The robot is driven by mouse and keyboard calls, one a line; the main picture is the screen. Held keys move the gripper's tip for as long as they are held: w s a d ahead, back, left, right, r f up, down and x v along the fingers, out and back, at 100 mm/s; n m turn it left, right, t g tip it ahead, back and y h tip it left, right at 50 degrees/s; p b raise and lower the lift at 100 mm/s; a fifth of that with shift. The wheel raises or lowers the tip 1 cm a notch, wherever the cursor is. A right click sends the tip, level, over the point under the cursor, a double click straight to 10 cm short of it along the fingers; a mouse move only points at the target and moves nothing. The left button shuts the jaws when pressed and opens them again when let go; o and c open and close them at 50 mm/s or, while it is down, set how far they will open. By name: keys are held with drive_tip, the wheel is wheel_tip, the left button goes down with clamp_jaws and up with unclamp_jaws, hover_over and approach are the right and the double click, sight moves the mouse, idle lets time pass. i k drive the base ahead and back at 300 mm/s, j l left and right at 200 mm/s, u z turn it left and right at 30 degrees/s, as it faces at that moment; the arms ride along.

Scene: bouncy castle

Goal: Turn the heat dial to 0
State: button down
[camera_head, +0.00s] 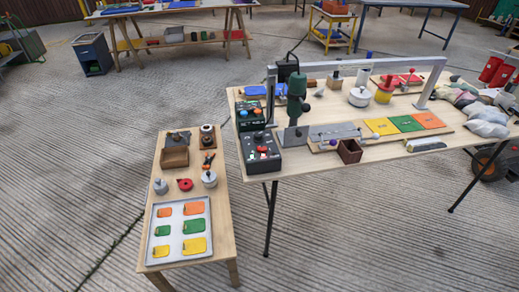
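Two dark control boxes stand at the left end of the large table. The rear box (243,126) has a blue knob (244,113) and an orange knob (257,111) on top. The front box (252,165) carries a red knob (262,149) and other small controls. Markings are too small to read, so I cannot tell which control is the heat dial or where it points. A green upright tool (296,90) on a stand is just right of the boxes. My gripper is not in view.
A small bench (228,240) in front holds a tray (151,232) of coloured plates, a brown box (175,157) and small parts. The large table (330,170) also bears a grey frame (434,80) and coloured panels (404,124). The floor in front is clear.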

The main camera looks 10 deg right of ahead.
sight(258, 137)
drive_tip(key=i+j+u, duration=0.1)
drive_tip(key=u, duration=0.25)
drive_tip(key=i+j+u, duration=0.1)
drive_tip(key=u, duration=0.25)
drive_tip(key=i+j+u, duration=0.1)
drive_tip(key=u, duration=0.25)
